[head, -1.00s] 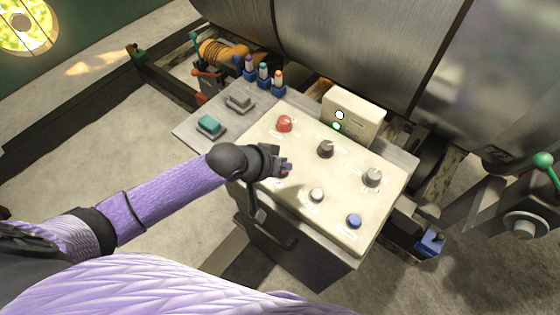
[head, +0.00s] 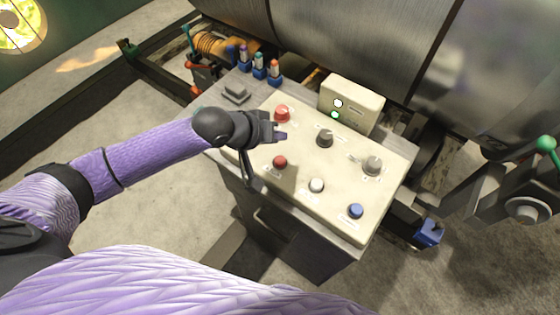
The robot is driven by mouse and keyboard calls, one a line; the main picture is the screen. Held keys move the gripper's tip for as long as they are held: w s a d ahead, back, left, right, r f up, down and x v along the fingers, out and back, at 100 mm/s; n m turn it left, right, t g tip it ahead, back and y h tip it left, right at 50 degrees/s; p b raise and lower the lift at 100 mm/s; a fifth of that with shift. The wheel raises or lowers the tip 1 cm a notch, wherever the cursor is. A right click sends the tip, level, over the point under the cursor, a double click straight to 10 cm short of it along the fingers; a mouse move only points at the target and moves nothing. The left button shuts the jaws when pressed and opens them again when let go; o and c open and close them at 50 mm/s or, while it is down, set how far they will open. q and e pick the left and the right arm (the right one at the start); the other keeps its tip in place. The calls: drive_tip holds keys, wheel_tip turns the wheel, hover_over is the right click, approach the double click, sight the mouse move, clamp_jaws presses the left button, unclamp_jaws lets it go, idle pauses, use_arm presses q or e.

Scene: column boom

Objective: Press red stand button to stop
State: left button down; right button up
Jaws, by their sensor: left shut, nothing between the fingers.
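The cream control panel (head: 338,190) tops a grey metal stand. A larger red mushroom-shaped knob (head: 282,113) sits near its far left corner, and a smaller red button (head: 279,161) sits nearer its left front edge. My left gripper (head: 283,135) is shut and empty. In the picture its tips lie between these two red controls, over the panel. I cannot tell its exact height, but it does not appear to touch either one. My right gripper is out of view.
A cream box (head: 352,102) with a white light and a green light stands behind. A large metal drum (head: 350,40) lies beyond.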

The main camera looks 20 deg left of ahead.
sight(278, 162)
use_arm(q)
wheel_tip(278, 162, down, 6)
drive_tip(key=b, duration=0.4)
drive_tip(key=shift+b, duration=0.4)
drive_tip(key=shift+f, duration=0.3)
idle(0.4)
drive_tip(key=shift+f, duration=0.15)
idle(0.6)
drive_tip(key=shift+f, duration=0.25)
